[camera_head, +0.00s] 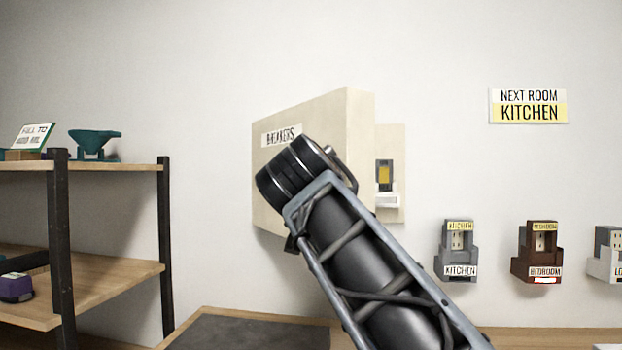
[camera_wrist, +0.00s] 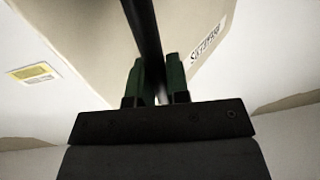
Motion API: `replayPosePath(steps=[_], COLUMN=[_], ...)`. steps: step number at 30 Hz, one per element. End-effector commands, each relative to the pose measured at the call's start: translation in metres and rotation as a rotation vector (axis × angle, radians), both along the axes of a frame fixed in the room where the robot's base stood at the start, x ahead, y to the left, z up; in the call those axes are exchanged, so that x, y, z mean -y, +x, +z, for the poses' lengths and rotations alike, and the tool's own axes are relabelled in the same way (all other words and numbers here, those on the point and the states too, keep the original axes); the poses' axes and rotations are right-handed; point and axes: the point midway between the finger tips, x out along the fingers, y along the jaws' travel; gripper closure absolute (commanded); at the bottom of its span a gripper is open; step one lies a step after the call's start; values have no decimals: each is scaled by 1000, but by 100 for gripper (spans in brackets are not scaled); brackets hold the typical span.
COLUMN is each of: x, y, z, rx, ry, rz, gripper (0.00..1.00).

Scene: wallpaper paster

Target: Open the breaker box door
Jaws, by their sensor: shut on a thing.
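The breaker box door (camera_head: 272,190) is a thick cream panel with a "BREAKERS" label (camera_head: 281,135). It stands partly open, its right edge swung out from the wall. Behind it the right part of the cream box (camera_head: 391,140) shows, with a dark and yellow switch (camera_head: 384,176) inside. In the wrist view my gripper (camera_wrist: 158,70) has its green fingers shut around a dark bar handle (camera_wrist: 143,25) in front of the door (camera_wrist: 95,35). In the head view my wrist hides the fingers and the handle.
A wooden shelf unit (camera_head: 110,280) with black posts stands at the left. A teal funnel (camera_head: 95,143) sits on its top shelf. Grey (camera_head: 458,250) and brown (camera_head: 538,252) wall holders hang right of the box. A worktop with a dark mat (camera_head: 245,333) lies below.

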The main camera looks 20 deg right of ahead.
Motion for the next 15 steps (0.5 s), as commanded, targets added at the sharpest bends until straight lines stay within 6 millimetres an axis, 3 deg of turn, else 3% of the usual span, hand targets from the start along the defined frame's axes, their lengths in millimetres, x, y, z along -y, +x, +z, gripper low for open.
replayPosePath(steps=[6, 7, 15], x=[-1, -1, -1], y=[1, 1, 0], z=[-4, -4, -2], rx=[-12, -11, -6], ry=[0, 1, 2], rz=[-1, -1, 0], gripper=[100, 81, 59])
